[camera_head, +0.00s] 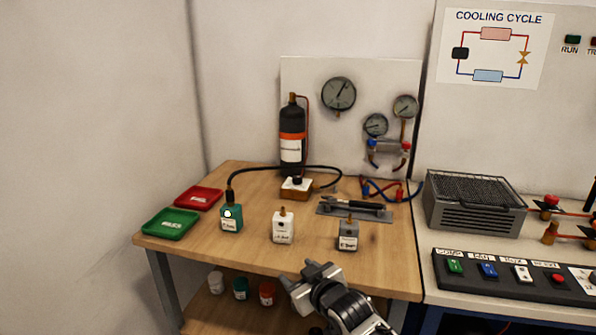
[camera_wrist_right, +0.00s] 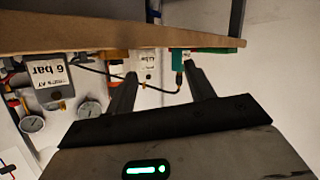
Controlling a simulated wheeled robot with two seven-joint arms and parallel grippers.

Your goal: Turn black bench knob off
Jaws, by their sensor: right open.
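A small black knob (camera_head: 297,180) sits on top of a low white-and-wood box (camera_head: 296,190) on the bench, in front of the black bottle. Its exact setting is too small to tell. A black hose passes behind and beside the box. My right gripper (camera_head: 318,274) is open and empty at the bench's front edge, nearer than the knob and apart from it. In the right wrist view the two open fingers (camera_wrist_right: 160,85) show with nothing between them, and I cannot make out the knob there. My left gripper is not in view.
A green block (camera_head: 232,219), a white block (camera_head: 283,228) and a grey block (camera_head: 348,236) stand between the gripper and the box. A tool on a grey plate (camera_head: 354,209) lies to the right. Red (camera_head: 198,198) and green (camera_head: 170,224) trays lie left.

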